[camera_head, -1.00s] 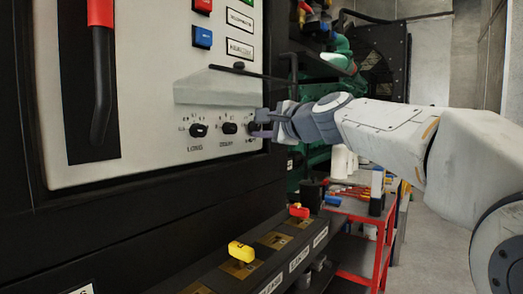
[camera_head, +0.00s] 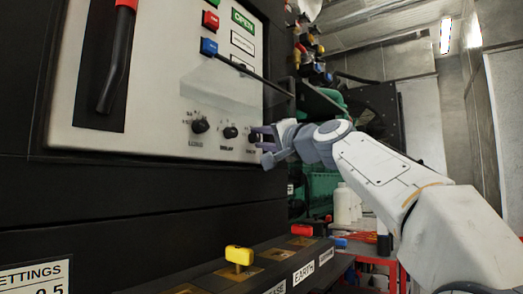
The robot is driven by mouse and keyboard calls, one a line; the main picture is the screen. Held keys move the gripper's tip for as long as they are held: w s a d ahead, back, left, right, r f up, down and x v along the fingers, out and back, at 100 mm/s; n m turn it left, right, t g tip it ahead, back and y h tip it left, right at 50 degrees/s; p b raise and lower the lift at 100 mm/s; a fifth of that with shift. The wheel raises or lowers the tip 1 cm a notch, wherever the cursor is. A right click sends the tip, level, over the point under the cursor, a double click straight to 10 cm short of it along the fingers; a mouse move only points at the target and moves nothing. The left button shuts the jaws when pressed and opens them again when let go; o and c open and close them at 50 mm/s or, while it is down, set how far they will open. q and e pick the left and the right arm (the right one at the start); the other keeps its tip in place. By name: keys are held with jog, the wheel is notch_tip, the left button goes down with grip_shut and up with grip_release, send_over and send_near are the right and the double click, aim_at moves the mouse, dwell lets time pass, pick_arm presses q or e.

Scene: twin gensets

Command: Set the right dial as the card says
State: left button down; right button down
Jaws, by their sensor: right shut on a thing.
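The white panel (camera_head: 160,75) carries a row of three black dials: the left dial (camera_head: 200,126), the middle dial (camera_head: 230,132) and the right dial (camera_head: 252,137). My right gripper (camera_head: 261,141) is shut on the right dial from the right side. Its fingers cover much of that dial, so its pointer and scale cannot be read. A white card (camera_head: 35,276) is at the lower left, cut off by the picture edge; "ETTINGS" and "0.5" can be read. My left gripper is not in view.
A black lever with a red top (camera_head: 117,55) is left of the dials. Red and blue buttons (camera_head: 209,47) and a dark rod (camera_head: 252,73) are above them. A ledge below bears a yellow knob (camera_head: 239,256) and a red knob (camera_head: 302,230). White bottles (camera_head: 343,205) stand behind.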

jog(key=shift+f, duration=0.1)
dwell(0.5)
jog(key=c, duration=0.6)
grip_release()
jog(key=b+v, duration=0.4)
jog(key=v, duration=0.6)
jog(key=shift+b, duration=0.4)
jog(key=shift+s+d, duration=0.1)
jog(key=shift+d, duration=0.05)
